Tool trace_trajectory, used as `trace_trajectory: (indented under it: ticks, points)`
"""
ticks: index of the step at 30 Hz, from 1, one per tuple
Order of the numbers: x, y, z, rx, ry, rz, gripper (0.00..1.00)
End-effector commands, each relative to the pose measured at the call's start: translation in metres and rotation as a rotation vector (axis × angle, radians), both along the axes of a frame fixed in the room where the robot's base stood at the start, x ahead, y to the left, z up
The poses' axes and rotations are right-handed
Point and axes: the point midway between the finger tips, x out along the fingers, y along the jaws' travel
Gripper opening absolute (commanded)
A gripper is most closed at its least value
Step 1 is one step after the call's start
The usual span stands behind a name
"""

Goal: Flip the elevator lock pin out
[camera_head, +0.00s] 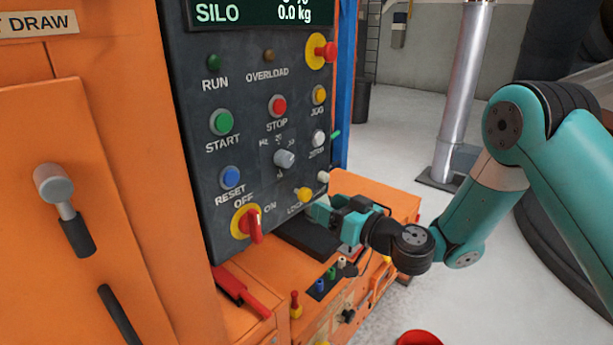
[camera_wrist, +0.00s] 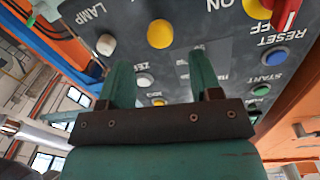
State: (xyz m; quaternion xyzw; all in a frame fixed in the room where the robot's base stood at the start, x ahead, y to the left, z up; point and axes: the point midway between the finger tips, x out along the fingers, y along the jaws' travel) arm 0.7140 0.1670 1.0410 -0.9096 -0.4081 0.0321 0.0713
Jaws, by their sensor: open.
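A yellow knob (camera_head: 303,195), its small label seeming to start with "LOCK", sits low on the dark control panel (camera_head: 205,140). I take it for the lock pin, but cannot be sure. In the wrist view the yellow knob (camera_wrist: 160,33) shows ahead of and between the two fingertips, apart from them. My gripper (camera_head: 318,212) is just below the knob at the panel's lower right edge. In the wrist view my gripper (camera_wrist: 160,70) is open, with nothing between its teal fingers. The fingertips are partly hidden in the head view.
A red-and-yellow rotary switch (camera_head: 255,225) sits left of the knob. An orange cabinet (camera_head: 385,200) lies below and behind my gripper. Open floor is at right.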

Motion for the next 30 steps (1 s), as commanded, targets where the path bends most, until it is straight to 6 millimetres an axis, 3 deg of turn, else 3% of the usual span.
trace_trajectory:
  ticks: [1, 12, 24, 26, 30]
  points:
    - [0.004, 0.007, 0.008, -0.001, 0.000, 0.002, 0.58]
    - [0.041, 0.048, 0.002, 0.000, -0.001, 0.003, 0.58]
    - [0.047, 0.054, -0.001, 0.001, 0.001, 0.000, 0.58]
    - [0.047, 0.054, -0.001, 0.001, 0.001, 0.000, 0.47]
    - [0.047, 0.053, 0.000, 0.001, 0.001, 0.000, 0.15]
